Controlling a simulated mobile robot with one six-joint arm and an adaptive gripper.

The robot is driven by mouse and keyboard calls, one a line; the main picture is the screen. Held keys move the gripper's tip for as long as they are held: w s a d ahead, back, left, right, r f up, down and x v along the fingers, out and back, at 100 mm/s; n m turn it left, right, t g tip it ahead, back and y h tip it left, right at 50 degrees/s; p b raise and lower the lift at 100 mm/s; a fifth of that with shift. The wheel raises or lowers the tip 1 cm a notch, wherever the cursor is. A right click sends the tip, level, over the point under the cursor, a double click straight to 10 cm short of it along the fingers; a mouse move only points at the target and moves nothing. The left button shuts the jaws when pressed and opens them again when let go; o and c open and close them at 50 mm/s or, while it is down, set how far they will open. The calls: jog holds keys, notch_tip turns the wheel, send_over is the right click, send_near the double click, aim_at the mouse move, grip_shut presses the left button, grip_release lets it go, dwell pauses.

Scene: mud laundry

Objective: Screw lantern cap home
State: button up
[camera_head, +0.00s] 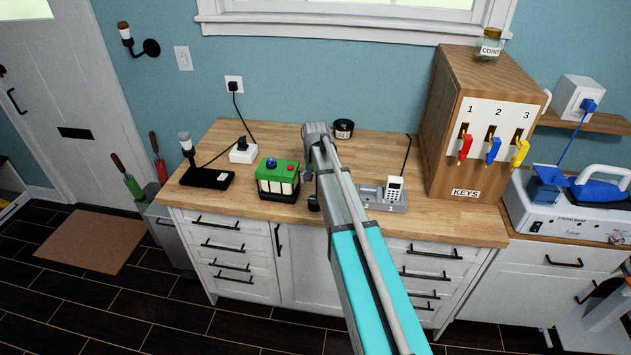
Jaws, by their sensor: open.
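I cannot clearly make out a lantern or its cap. A green box (277,178) with pale panels and a blue and a red knob stands near the counter's front edge. A short black round object (343,129) sits at the back, just right of my arm's bend. My arm reaches over the counter from the bottom right. My gripper (313,202) shows only as a small dark part at the arm's left side, right of the green box. It is open; its fingertips are mostly hidden by the arm, and I see nothing held.
A wooden key cabinet (446,115) stands at the counter's right, with a glass jar (489,45) on top. A grey tray (386,205) with a white keypad device (394,188) lies right of my arm. A black base (207,178) lies left. Wooden counter (300,142) is clear behind the green box.

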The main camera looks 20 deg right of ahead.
aim_at(315, 199)
jog(key=shift+f, duration=0.1)
notch_tip(315, 199, down, 8)
jog(key=b, duration=0.8)
dwell(0.6)
jog(key=c, duration=0.6)
jog(key=shift+r, duration=0.25)
jog(key=shift+c, duration=0.2)
jog(key=shift+r+p, duration=2.9)
jog(key=shift+p, duration=0.2)
jog(key=shift+s, duration=0.1)
